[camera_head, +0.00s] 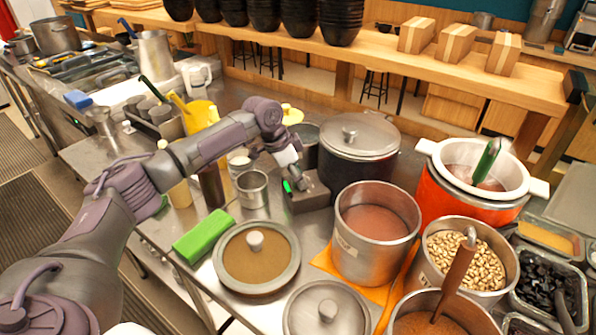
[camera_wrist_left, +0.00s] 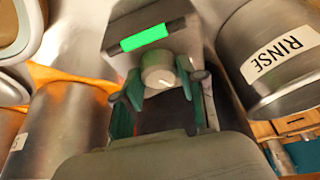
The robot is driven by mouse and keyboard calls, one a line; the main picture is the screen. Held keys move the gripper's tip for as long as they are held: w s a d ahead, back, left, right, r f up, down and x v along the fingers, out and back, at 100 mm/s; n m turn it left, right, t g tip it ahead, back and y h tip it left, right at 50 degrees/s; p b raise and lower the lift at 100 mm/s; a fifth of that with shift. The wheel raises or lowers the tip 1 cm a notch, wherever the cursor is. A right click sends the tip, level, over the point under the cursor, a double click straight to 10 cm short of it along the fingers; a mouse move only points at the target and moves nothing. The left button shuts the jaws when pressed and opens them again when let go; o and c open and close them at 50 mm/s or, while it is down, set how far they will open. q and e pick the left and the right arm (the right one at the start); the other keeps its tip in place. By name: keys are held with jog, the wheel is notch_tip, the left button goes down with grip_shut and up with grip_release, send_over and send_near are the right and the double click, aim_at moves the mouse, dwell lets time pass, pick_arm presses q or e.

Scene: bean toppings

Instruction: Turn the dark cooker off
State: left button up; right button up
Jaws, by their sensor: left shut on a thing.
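The dark cooker (camera_head: 345,180) stands at the back of the steel counter with a metal lid on. Its control box (camera_head: 312,192) sticks out at its front left, with a lit green light (camera_head: 287,187). In the left wrist view the green light (camera_wrist_left: 146,37) is a bright bar above a round silver knob (camera_wrist_left: 160,70) with a pale mark. My left gripper (camera_wrist_left: 160,86) is shut on the knob, one finger on each side. In the head view the left gripper (camera_head: 288,162) is over the box and its fingertips are partly hidden. My right gripper is not in view.
A metal canister (camera_wrist_left: 270,55) labelled RINSE is close beside the box. A steel pot (camera_head: 375,245) stands in front of the cooker, and an orange cooker (camera_head: 455,205) is to its right. A green block (camera_head: 203,236) and a lidded pan (camera_head: 257,258) lie nearer.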

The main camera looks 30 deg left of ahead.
pick_arm(q)
jog(key=n+p, duration=0.2)
jog(key=p, duration=0.1)
jog(key=n+y+p, duration=0.1)
jog(key=n+p, duration=0.1)
jog(key=p, duration=0.1)
jog(key=n+t+y+p, duration=0.1)
jog(key=n+p, duration=0.1)
jog(key=p, duration=0.1)
jog(key=shift+s+d+r+p, duration=0.1)
jog(key=shift+d+r+p, duration=0.05)
jog(key=shift+r+p, duration=0.2)
jog(key=shift+f+n+t+y+p, duration=0.25)
jog(key=shift+n+t+y+p, duration=0.05)
jog(key=shift+n+p, duration=0.85)
jog(key=o, duration=1.1)
jog(key=shift+o, duration=0.2)
jog(key=v, duration=1.2)
jog(key=shift+f, duration=0.1)
